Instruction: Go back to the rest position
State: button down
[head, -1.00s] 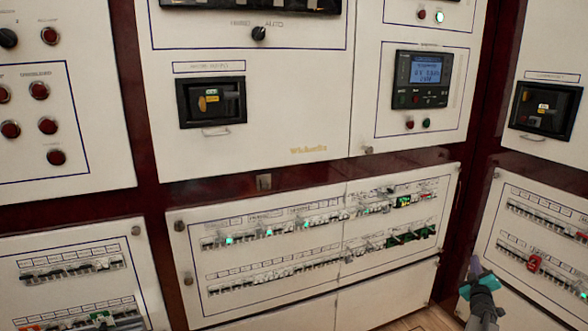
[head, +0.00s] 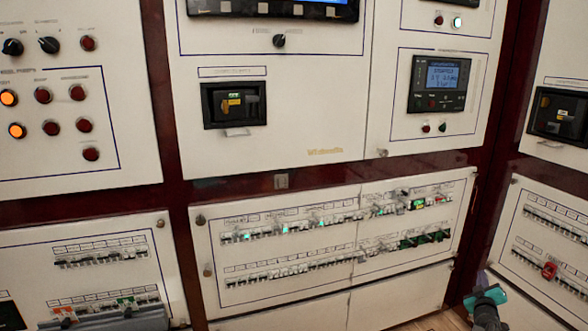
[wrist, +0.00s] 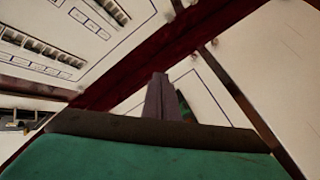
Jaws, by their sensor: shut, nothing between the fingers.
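My gripper (head: 482,279) is at the bottom right of the head view, in front of the gap between the middle and right lower breaker panels. It shows as a dark end with a teal part. In the wrist view, its grey fingers (wrist: 161,98) are together beyond the teal body, with nothing between them. No contact with a panel is visible.
The middle breaker panel (head: 345,238) has two breaker rows with several green lights. The right breaker panel (head: 555,225) carries a red piece (head: 549,271). Another breaker panel (head: 85,285) is at left. Wooden floor (head: 430,322) shows below.

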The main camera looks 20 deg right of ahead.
jog(key=w+a+f+m+g+y+p, duration=0.15)
jog(key=w+a+f+p, duration=0.35)
jog(key=a, duration=0.6)
jog(key=s+a+f+g+y+p, duration=0.1)
jog(key=a+f+g+y+p, duration=0.2)
jog(key=a, duration=0.8)
jog(key=a+f+g+y+p, duration=0.15)
jog(key=a+f, duration=0.35)
jog(key=a, duration=0.6)
jog(key=s+a+f+g+y+p, duration=0.15)
jog(key=a+f+p, duration=0.3)
jog(key=a, duration=0.65)
jog(key=s+a+f+g+y+p, duration=0.1)
jog(key=s+a+g+y+p, duration=0.1)
jog(key=s+a, duration=0.5)
jog(key=s+a+g+y+p, duration=0.2)
jog(key=s+a, duration=0.1)
jog(key=a, duration=0.7)
jog(key=s+a+r+n+g+p, duration=0.1)
jog(key=s+a+r+g+p, duration=0.1)
jog(key=s+a, duration=0.5)
jog(key=s+a+r+g+y+p, duration=0.1)
jog(key=s+a+r+g+p, duration=0.2)
jog(key=s+a, duration=0.5)
jog(key=s+r+g, duration=0.1)
jog(key=s, duration=0.3)
jog(key=shift+a+r+n+p, duration=0.15)
jog(key=shift+a+n+p, duration=0.1)
jog(key=shift+n+p, duration=0.1)
jog(key=shift+s, duration=0.1)
